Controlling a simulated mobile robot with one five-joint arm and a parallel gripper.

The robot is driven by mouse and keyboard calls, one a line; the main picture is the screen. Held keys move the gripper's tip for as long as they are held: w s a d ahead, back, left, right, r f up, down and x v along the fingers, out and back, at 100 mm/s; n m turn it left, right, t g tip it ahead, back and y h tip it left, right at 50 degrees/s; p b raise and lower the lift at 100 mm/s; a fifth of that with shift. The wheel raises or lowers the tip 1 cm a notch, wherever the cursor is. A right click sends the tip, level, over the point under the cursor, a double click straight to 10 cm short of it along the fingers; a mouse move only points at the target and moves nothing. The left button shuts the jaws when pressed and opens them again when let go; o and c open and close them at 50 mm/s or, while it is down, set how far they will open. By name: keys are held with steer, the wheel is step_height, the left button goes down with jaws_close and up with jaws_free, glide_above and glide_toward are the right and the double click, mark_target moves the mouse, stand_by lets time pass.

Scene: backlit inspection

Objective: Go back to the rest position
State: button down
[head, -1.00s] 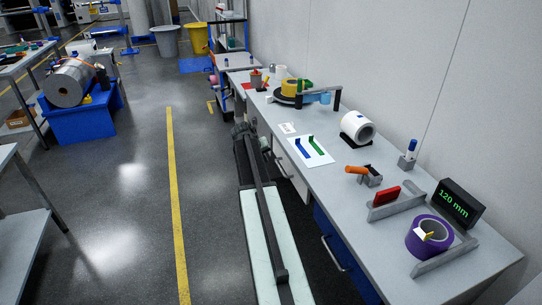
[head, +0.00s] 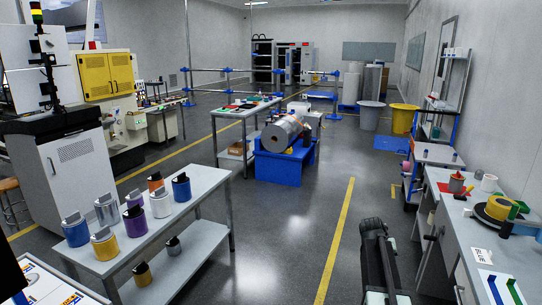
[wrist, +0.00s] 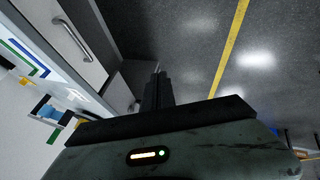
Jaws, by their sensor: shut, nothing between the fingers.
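My gripper (wrist: 157,68) shows in the wrist view as narrow dark fingers, closed together, with nothing between them. It points out over the dark floor beside the drawer front of the bench. In the head view my dark arm (head: 379,255) stands at the lower middle right, just left of the long bench (head: 452,250). The finger tips cannot be made out there.
On the bench are a yellow tape roll (head: 499,207) and a white sheet (head: 500,288) with blue and green pieces. A grey table (head: 200,190) with several cans stands left. A blue stand (head: 286,166) carries a large roll. Open floor lies between, with a yellow line (head: 337,240).

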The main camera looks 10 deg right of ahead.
steer(key=s+a+r+n+y+p, duration=0.1)
steer(key=s+a+y, duration=0.15)
steer(key=a, duration=0.95)
steer(key=s+a+n+y+p, duration=0.1)
steer(key=s+a+n+p, duration=0.15)
steer(key=a, duration=0.95)
steer(key=s+a+g+y, duration=0.2)
steer(key=s+a+g, duration=0.1)
steer(key=s+a, duration=0.6)
steer(key=s, duration=0.3)
steer(key=shift+s+a+f+b, duration=0.35)
steer(key=shift+f, duration=0.05)
